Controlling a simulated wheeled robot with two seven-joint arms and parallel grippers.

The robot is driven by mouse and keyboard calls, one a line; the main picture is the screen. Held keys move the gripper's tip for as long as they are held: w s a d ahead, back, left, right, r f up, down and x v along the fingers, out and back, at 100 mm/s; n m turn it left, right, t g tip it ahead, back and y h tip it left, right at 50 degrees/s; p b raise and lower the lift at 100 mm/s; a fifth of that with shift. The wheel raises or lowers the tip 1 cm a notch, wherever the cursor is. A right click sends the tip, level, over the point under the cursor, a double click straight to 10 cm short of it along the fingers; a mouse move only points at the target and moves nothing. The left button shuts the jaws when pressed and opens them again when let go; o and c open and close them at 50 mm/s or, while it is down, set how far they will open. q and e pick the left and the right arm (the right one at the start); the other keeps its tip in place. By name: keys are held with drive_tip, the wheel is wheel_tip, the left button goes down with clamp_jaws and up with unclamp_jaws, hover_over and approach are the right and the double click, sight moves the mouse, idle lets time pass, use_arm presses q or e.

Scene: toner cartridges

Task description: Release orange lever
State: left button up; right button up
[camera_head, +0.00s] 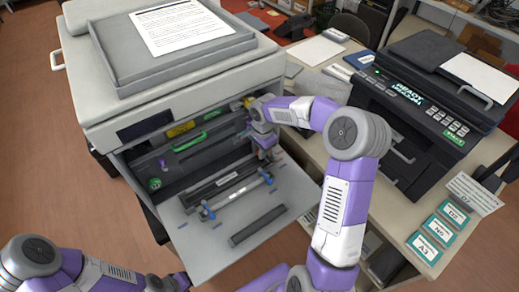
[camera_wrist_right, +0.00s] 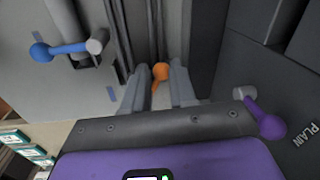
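The orange lever (camera_wrist_right: 160,72) shows in the right wrist view as a small round orange knob on a short stem. It lies between the two fingers of my right gripper (camera_wrist_right: 159,88), which are apart with a gap around the knob. In the head view my right gripper (camera_head: 266,153) points down at the right side of the opened printer (camera_head: 170,110), above its folded-down front door (camera_head: 195,235). The orange lever is hidden there behind the gripper.
A blue lever (camera_wrist_right: 65,50) is left of the gripper and a purple lever (camera_wrist_right: 265,120) is right, close to my wrist. A green handle (camera_head: 190,142) is inside the printer. A second, black printer (camera_head: 425,95) stands on the table at right. Label cards (camera_head: 437,232) lie in front of it.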

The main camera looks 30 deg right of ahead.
clamp_jaws()
drive_tip(key=shift+w+d+r+m+b, duration=0.1)
drive_tip(key=shift+w+m+b, duration=0.15)
drive_tip(key=shift+m+b, duration=0.1)
idle(0.3)
drive_tip(key=shift+w+d+m+b, duration=0.15)
drive_tip(key=shift+w+m+b, duration=0.2)
drive_tip(key=shift+m+b, duration=0.35)
drive_tip(key=shift+w+d+m+h, duration=0.25)
drive_tip(key=shift+w+m+h, duration=0.1)
drive_tip(key=shift+m, duration=0.7)
drive_tip(key=shift+w+d+m+b, duration=0.2)
drive_tip(key=shift+d+m+b, duration=0.1)
drive_tip(key=shift+m, duration=0.5)
drive_tip(key=shift+r, duration=0.1)
